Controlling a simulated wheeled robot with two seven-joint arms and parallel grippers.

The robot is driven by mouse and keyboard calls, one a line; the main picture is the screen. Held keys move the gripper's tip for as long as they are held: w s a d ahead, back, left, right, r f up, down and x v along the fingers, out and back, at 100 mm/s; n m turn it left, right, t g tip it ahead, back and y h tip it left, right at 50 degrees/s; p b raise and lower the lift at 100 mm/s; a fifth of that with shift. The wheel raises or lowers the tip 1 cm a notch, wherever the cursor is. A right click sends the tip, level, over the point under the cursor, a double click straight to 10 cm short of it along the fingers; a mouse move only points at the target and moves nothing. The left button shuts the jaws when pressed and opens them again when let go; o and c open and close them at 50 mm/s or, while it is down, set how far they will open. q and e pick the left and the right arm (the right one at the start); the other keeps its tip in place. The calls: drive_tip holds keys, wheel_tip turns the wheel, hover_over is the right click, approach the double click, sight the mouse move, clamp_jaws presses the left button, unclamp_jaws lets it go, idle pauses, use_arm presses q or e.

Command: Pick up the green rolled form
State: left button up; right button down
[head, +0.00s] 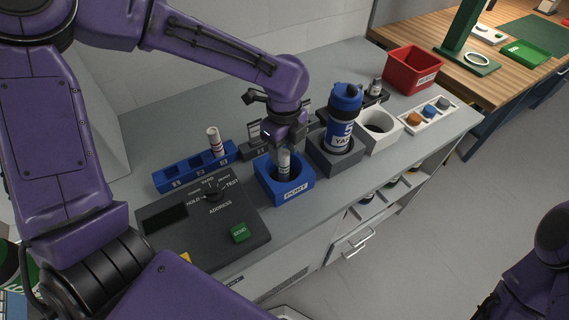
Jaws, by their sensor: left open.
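A pale rolled form (284,163) with a grey-looking band stands upright in the blue block marked PORT (291,191); I cannot make out green on it. My left gripper (284,150) is open, pointing down at the top of this roll, and partly hides it. I cannot tell whether the fingers touch it. Another rolled form (214,141), white with dark red bands, stands in the blue rack (196,167) to the left. Only part of my right arm shows at the lower right; its gripper is out of view.
A blue carrier (344,118) stands in a dark grey holder (334,157) just right of the port. A white holder (377,130), a red bin (413,70) and a tray of small caps (429,113) lie farther right. A dark control panel (202,221) is at front left.

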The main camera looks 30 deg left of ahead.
sight(284, 163)
use_arm(q)
drive_tip(key=f, duration=0.6)
drive_tip(key=shift+w+a+f+p, duration=0.2)
drive_tip(key=shift+w+p, duration=0.05)
drive_tip(key=shift+p, duration=0.1)
drive_tip(key=c, duration=0.8)
drive_tip(key=shift+r, duration=0.15)
